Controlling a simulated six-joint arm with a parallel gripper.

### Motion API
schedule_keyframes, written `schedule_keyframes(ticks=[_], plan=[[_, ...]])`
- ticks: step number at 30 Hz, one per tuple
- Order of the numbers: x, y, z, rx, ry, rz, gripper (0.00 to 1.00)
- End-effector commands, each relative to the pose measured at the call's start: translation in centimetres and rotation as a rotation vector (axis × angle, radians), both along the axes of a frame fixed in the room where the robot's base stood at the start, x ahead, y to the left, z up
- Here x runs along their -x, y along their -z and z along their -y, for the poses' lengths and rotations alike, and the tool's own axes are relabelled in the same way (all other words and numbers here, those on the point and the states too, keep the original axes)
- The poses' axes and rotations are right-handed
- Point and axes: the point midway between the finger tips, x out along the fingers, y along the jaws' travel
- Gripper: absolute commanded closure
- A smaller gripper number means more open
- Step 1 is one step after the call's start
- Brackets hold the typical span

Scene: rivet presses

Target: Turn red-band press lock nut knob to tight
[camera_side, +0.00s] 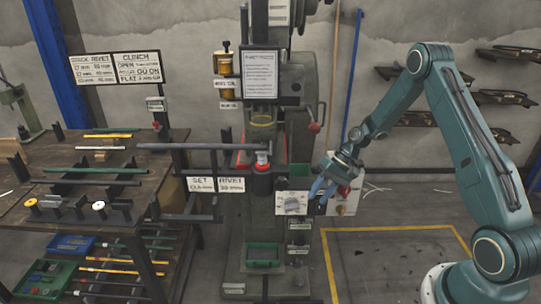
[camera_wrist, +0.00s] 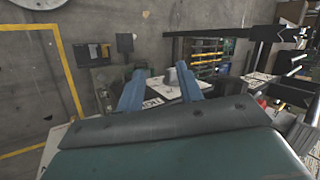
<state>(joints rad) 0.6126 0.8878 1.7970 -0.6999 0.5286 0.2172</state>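The press (camera_side: 262,225) stands in the middle of the side view, with a red band (camera_side: 262,168) around its ram area. A white dial plate (camera_side: 292,203) with a small grey knob is on its front right; I cannot read its setting. My gripper (camera_side: 318,188) is just right of this plate, its blue fingers pointing left and down. In the wrist view my gripper (camera_wrist: 160,84) has its two fingers apart, with nothing clamped. A grey knob (camera_wrist: 171,77) on a white plate shows beyond and between the fingertips, apart from them.
A red button (camera_side: 343,190) on a white box is close behind my gripper. A long dark bar (camera_side: 200,146) reaches from the press over the workbench (camera_side: 150,180) at left.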

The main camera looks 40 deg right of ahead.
Motion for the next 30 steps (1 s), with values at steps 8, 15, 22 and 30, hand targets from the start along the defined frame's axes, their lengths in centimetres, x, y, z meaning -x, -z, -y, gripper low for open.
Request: schedule_keyframes(ticks=[8,15,22,30], plan=[[-0.9,-0.9,0.3,0.221,0.023,-0.150,0.64],[-1.7,-3.2,0.6,0.418,0.098,-0.257,0.64],[-2.2,-6.2,0.4,0.578,0.210,-0.328,0.64],[-2.2,-7.9,0.2,0.645,0.279,-0.355,0.64]])
